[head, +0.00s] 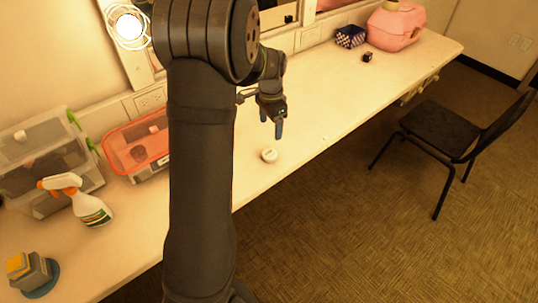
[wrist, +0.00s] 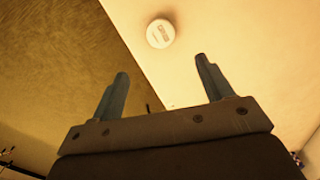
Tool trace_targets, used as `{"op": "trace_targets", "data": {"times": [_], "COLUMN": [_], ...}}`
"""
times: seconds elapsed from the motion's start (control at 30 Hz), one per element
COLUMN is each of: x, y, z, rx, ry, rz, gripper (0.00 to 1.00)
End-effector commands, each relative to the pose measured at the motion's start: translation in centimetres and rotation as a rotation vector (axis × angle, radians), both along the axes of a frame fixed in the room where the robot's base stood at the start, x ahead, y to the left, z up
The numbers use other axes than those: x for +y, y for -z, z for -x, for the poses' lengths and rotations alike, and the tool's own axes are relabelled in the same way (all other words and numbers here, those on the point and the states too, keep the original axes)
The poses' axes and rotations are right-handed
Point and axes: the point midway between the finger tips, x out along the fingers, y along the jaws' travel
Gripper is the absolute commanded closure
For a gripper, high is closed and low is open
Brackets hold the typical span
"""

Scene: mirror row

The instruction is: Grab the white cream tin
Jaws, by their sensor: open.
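The white cream tin (head: 269,155) lies flat on the long counter (head: 320,110), near its front edge, just right of my arm in the head view. In the wrist view the tin (wrist: 160,33) shows its round lid with a small dark label, beyond my fingertips and roughly midway between them. My gripper (wrist: 163,68) is open with nothing between its two fingers. In the head view my gripper (head: 271,125) hangs above the counter, above the tin in the picture, and does not appear to touch it.
A spray bottle (head: 88,205), a clear bin (head: 45,165), an orange-rimmed bin (head: 137,150) and a grey-yellow block stack (head: 30,270) are at the left. A pink container (head: 395,25) and small dark cube (head: 367,57) are far right. A chair (head: 445,130) stands before the counter.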

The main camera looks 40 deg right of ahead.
Motion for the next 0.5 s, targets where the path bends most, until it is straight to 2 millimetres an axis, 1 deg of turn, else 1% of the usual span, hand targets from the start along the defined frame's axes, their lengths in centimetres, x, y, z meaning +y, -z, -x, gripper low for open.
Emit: {"op": "trace_targets", "data": {"times": [0.03, 0.1, 0.2, 0.3, 0.4, 0.5], "x": [0.1, 0.1, 0.0, 0.0, 0.0, 0.0], "y": [1.3, 2.8, 4.9, 6.6, 7.6, 8.0], "z": [0.1, 0.1, 0.0, 0.0, 0.0, 0.0], "rx": [0.003, 0.003, 0.003, 0.002, 0.002, 0.000], "ry": [0.000, 0.000, -0.001, -0.001, -0.001, -0.001], "rz": [-0.004, -0.003, -0.003, -0.002, -0.002, 0.000], "gripper": [0.27, 0.27, 0.27, 0.27, 0.27, 0.27]}}
